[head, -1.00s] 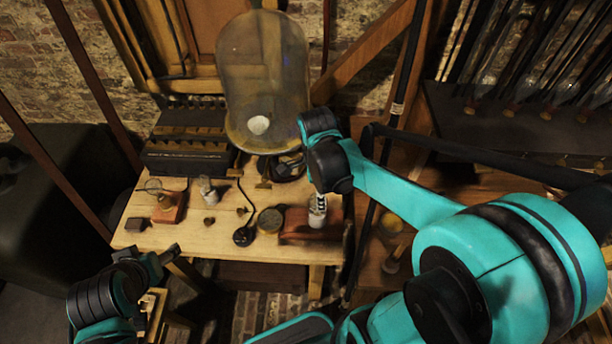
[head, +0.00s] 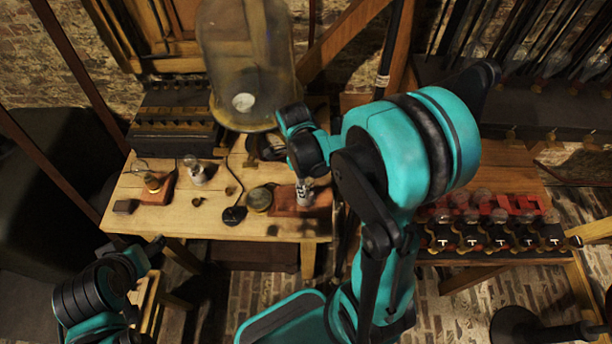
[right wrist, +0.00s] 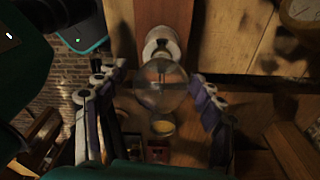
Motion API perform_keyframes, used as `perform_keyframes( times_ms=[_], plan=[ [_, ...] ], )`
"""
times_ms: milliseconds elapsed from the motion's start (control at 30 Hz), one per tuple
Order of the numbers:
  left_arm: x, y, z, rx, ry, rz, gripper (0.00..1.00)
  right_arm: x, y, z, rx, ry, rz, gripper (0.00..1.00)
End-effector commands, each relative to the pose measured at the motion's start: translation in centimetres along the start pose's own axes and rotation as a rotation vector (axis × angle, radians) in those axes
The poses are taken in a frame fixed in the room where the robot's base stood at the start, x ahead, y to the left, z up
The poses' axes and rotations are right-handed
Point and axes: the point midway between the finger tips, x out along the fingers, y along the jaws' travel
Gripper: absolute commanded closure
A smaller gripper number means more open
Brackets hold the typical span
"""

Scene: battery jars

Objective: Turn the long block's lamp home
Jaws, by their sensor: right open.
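The long reddish block (head: 283,205) lies at the table's front right. A lamp with a pale socket (head: 304,198) stands on it, partly hidden by my right gripper (head: 304,181). In the right wrist view the clear glass bulb (right wrist: 160,88) and its white socket (right wrist: 160,42) are upright against the block (right wrist: 165,14). My right gripper (right wrist: 157,76) is open, with a finger on each side of the bulb and visible gaps. My left gripper (head: 154,250) hangs off the table's front left; its jaws are too small to read.
A shorter block with a lamp (head: 158,184), a loose lamp (head: 195,170), a round brass case (head: 260,198) and a black disc (head: 234,214) share the table (head: 180,220). A tall glass jar (head: 245,60) stands behind. A rack of bulbs (head: 490,238) is at right.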

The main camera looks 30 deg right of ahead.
Motion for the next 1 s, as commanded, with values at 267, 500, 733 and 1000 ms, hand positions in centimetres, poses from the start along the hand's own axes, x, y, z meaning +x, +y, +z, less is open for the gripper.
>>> perform_keyframes(
  times_ms=[267, 500, 733, 1000],
  plan=[
    [-0.03, 0.00, -0.02, 0.000, 0.000, 0.000, 0.33, -0.02, -0.01, 0.00, 0.000, 0.000, 0.000, 0.48],
    [-0.02, 0.00, -0.02, 0.000, 0.000, 0.000, 0.33, -0.02, 0.00, 0.01, -0.001, 0.000, 0.000, 0.91],
    [0.10, 0.00, 0.07, 0.000, 0.000, 0.000, 0.33, 0.03, 0.01, 0.01, 0.048, 0.000, 0.006, 0.92],
    [0.66, 0.00, 0.47, 0.000, 0.000, 0.000, 0.33, 0.08, 0.19, 0.07, 0.458, 0.001, 0.057, 0.92]
  ],
)
